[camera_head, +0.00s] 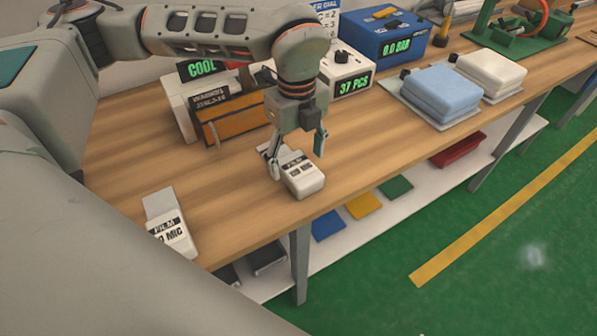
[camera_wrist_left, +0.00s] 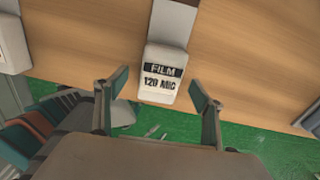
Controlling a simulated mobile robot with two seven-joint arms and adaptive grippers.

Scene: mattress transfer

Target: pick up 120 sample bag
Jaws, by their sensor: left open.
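A white sample bag (camera_head: 304,181) with a black FILM label lies near the front edge of the wooden table. In the left wrist view this bag (camera_wrist_left: 163,73) reads "FILM 120 MIC" and has a grey flap. My left gripper (camera_head: 297,156) points down over the bag, its fingers apart. In the left wrist view the left gripper (camera_wrist_left: 160,90) has one finger on each side of the bag's label end, with gaps showing. A second FILM bag (camera_head: 172,231) lies at the table's left; the start of its number is hidden. My right gripper is not in view.
An orange-fronted box (camera_head: 235,121) stands behind the left gripper. A white counter box (camera_head: 345,77) reads "37 PCS", and a blue box (camera_head: 385,37) reads "0.0 BAR". Folded blue (camera_head: 441,90) and white (camera_head: 490,73) stacks lie right. The table (camera_head: 125,160) is bare between the two bags.

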